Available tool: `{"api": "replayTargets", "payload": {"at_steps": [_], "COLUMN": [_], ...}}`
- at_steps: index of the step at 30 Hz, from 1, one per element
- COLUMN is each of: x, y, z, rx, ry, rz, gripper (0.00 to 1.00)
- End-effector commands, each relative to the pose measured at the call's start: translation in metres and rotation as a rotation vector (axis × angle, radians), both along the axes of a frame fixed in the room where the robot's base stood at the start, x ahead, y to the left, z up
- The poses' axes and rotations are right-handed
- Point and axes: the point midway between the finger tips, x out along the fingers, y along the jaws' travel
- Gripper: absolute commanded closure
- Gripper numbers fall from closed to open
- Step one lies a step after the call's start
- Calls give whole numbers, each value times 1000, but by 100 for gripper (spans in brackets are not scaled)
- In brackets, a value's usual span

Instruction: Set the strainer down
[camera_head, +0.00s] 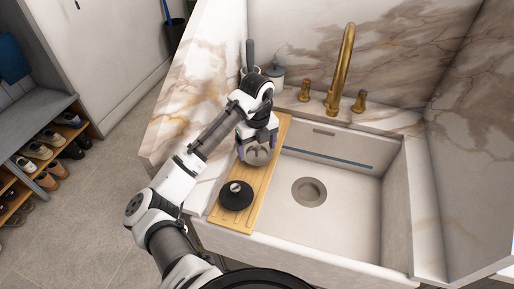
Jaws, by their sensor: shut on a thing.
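My gripper (257,143) points down over the far half of the wooden board (264,190) at the sink's left side. It is shut on a round, grey metallic thing that I take to be the strainer (257,156). The strainer is just below my fingers, partly hidden by them. I cannot tell whether it touches the board or hangs slightly above it.
A black round object with a silver knob (236,195) sits on the board's near half. The white sink (340,200) is open and empty to the right. A brass tap (341,70), two brass handles and a grey dispenser (275,76) stand behind.

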Motion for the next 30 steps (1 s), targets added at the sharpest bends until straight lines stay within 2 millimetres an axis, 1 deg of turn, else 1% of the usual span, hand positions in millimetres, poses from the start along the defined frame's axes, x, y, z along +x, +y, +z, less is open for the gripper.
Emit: {"api": "replayTargets", "payload": {"at_steps": [5, 6, 9, 16, 20, 23, 26, 30], "x": [0, 0, 0, 0, 0, 0, 0, 0], "y": [0, 0, 0, 0, 0, 0, 0, 0], "z": [-5, -3, -3, -2, 3, 13, 27, 53], "rx": [0, 0, 0, 0, 0, -1, -1, -1], "ry": [0, 0, 0, 0, 0, 0, -2, 0], "rz": [0, 0, 0, 0, 0, 0, 0, -1], "gripper": [39, 11, 0, 0, 0, 0, 0, 0]}}
